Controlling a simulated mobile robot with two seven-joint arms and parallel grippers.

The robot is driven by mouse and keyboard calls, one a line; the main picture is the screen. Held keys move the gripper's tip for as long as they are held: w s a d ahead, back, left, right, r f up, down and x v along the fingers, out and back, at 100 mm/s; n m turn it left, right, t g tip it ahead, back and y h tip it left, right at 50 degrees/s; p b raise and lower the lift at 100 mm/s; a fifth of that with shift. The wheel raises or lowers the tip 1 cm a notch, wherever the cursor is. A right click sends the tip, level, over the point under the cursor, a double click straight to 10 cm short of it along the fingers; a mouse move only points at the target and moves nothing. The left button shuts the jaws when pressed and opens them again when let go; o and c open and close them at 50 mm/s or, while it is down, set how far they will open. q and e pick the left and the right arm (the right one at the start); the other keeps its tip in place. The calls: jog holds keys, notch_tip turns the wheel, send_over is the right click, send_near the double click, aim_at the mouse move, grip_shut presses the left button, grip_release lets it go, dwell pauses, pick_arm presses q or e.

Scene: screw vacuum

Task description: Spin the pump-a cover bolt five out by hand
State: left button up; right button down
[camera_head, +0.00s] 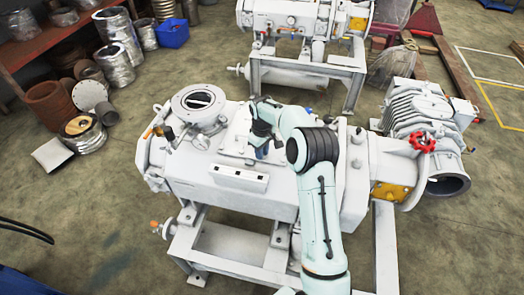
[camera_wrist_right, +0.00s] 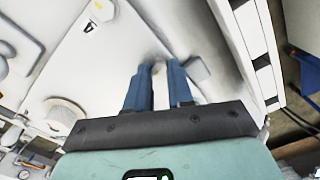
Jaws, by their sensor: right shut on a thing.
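The white pump (camera_head: 215,180) stands on a grey frame in the middle of the head view. A flat cover plate (camera_head: 238,138) lies on its top. My right arm reaches over the pump from the lower right. My right gripper (camera_head: 262,151) points down at the cover plate, partly hidden by its own wrist. In the right wrist view, the blue fingers of my right gripper (camera_wrist_right: 160,76) are shut on a small bolt (camera_wrist_right: 158,68) at the plate's edge. Only a little of the bolt shows between the fingertips. My left gripper is not in view.
A round open port (camera_head: 198,102) rises left of the cover plate. A raised white box (camera_head: 238,178) sits on the near side. A second pump (camera_head: 300,18) is behind.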

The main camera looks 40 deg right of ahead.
jog(key=n, duration=0.6)
jog(key=shift+s+f, duration=0.1)
jog(key=shift+f, duration=0.05)
jog(key=n, duration=0.5)
jog(key=shift+a+n, duration=0.1)
jog(key=shift+n, duration=0.3)
jog(key=n, duration=0.6)
jog(key=shift+s+f, duration=0.1)
jog(key=shift+f, duration=0.05)
jog(key=shift+n, duration=2.8)
jog(key=c, duration=1)
grip_release()
jog(key=shift+w, duration=0.2)
